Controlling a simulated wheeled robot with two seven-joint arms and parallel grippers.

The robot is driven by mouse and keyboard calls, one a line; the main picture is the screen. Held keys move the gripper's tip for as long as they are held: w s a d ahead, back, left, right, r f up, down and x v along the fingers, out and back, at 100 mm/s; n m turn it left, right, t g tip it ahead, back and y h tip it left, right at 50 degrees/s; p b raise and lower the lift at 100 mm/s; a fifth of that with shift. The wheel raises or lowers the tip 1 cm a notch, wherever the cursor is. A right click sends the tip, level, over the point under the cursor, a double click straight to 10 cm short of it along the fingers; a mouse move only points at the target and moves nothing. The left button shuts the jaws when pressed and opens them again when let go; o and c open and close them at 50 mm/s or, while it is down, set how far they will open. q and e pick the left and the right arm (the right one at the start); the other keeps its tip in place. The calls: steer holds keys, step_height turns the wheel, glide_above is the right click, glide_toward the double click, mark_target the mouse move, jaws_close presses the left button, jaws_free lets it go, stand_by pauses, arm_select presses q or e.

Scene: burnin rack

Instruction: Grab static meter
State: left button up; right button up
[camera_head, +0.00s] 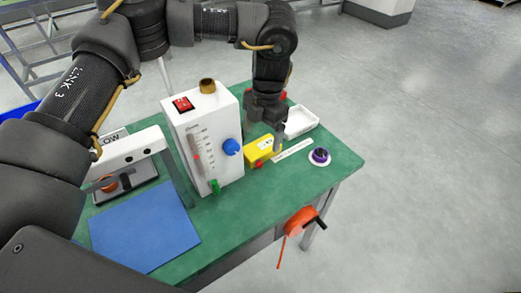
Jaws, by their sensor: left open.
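A small yellow device with a red knob, which looks like the static meter (257,152), lies on the green table mat just right of a white instrument box. My left arm comes in from the left and bends down over the table. My left gripper (264,121) points down just above and behind the yellow device, with its jaws open. The fingers partly overlap the device's far side in the picture, and I cannot tell whether they touch it. My right gripper is not in view.
The tall white instrument box (207,150) with a blue knob stands close left of the gripper. A white tray (300,121), a white strip (292,150) and a purple-topped round item (320,156) lie to the right. A blue mat (145,228) lies front left. An orange item (300,222) hangs at the front edge.

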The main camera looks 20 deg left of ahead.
mark_target(261, 146)
arm_select(q)
steer(key=shift+s+a+f+p, duration=0.1)
steer(key=shift+f+p, duration=0.25)
steer(key=shift+f, duration=2.3)
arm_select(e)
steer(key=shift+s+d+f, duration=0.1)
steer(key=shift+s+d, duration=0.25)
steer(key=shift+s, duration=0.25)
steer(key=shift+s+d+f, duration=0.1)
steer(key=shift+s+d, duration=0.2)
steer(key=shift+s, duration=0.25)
arm_select(q)
steer(key=c, duration=1.2)
